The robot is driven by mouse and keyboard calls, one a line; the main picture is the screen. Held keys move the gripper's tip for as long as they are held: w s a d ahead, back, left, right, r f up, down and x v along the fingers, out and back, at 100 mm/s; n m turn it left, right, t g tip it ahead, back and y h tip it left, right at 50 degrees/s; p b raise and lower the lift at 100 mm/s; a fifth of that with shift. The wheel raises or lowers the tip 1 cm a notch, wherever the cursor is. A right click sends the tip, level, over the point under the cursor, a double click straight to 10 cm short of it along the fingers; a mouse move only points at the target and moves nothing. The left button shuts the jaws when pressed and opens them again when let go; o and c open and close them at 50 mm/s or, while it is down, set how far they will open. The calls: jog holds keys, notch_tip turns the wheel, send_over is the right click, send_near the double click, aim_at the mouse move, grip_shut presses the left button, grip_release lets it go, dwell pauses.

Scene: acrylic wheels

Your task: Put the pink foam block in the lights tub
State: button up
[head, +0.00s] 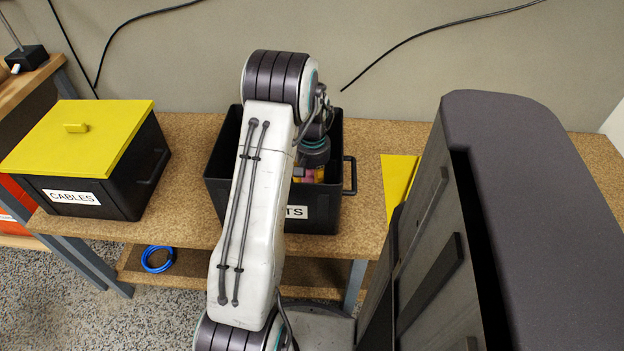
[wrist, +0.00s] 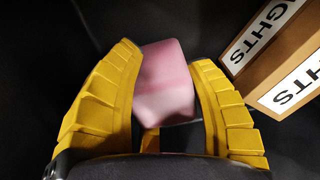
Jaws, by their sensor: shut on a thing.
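The pink foam block (wrist: 166,82) is between the yellow fingers of my gripper (wrist: 167,58) in the wrist view, with both fingers closed against its sides. The lights tub (head: 326,214) is a black open tub on the bench, and my arm hides part of its label in the head view. My gripper (head: 307,174) is down inside the tub's opening, with a little pink showing by the yellow fingers. Dark tub surfaces surround the block in the wrist view. I cannot tell whether the block touches the floor.
A brown box (wrist: 285,68) with LIGHTS labels is to the right of the gripper in the wrist view. A black CABLES tub (head: 128,188) with a yellow lid (head: 85,138) stands left. A flat yellow panel (head: 398,182) lies right of the lights tub. A blue coil (head: 157,262) is on the lower shelf.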

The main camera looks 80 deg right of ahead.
jog(key=shift+f, duration=0.2)
jog(key=o, duration=0.8)
notch_tip(320, 180, up, 12)
jog(key=p, duration=0.3)
jog(key=shift+r, duration=0.15)
